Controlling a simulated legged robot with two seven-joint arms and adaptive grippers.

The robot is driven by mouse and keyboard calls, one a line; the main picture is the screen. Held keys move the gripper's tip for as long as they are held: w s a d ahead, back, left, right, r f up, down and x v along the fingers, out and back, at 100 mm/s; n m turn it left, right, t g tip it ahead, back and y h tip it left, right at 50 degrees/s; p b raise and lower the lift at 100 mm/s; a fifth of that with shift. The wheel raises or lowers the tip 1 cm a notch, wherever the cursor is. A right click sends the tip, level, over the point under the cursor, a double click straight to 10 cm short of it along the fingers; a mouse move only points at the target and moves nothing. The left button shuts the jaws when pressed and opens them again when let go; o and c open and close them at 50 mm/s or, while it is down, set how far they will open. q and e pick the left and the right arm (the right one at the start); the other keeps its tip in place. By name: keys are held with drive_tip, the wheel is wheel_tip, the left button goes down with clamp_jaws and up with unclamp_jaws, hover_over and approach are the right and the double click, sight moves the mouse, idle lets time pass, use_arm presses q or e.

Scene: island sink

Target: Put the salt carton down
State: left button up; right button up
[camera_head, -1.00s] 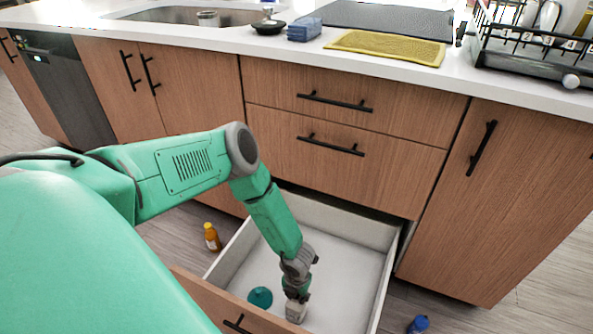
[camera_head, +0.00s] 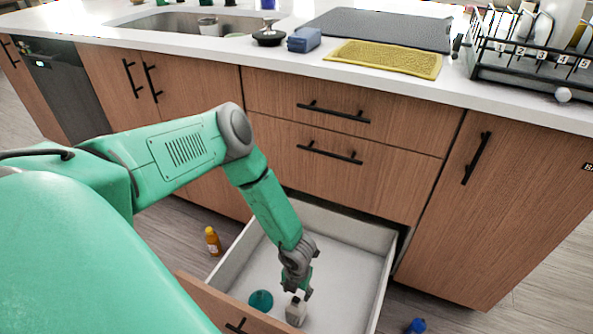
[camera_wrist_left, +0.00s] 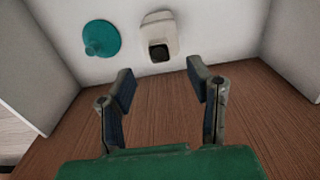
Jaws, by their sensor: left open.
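The salt carton (camera_head: 296,311), a small whitish box with a dark top, stands inside the open bottom drawer (camera_head: 344,278), near its front. In the left wrist view the carton (camera_wrist_left: 158,31) shows its pale body and dark opening, just beyond the fingertips. My left gripper (camera_head: 299,289) is over the drawer, right above the carton. In the wrist view its two fingers (camera_wrist_left: 160,84) are spread with nothing between them, apart from the carton. My right gripper is not in view.
A teal round object (camera_head: 261,301) lies in the drawer left of the carton; it also shows in the wrist view (camera_wrist_left: 101,38). An orange bottle (camera_head: 213,240) stands on the floor left of the drawer, and a blue item (camera_head: 417,326) lies right of it. The drawer's back is clear.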

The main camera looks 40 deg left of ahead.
use_arm(q)
wheel_tip(320, 180, up, 6)
drive_tip(key=shift+f+p, duration=0.15)
drive_tip(key=shift+p, duration=0.55)
drive_tip(key=shift+d, duration=0.1)
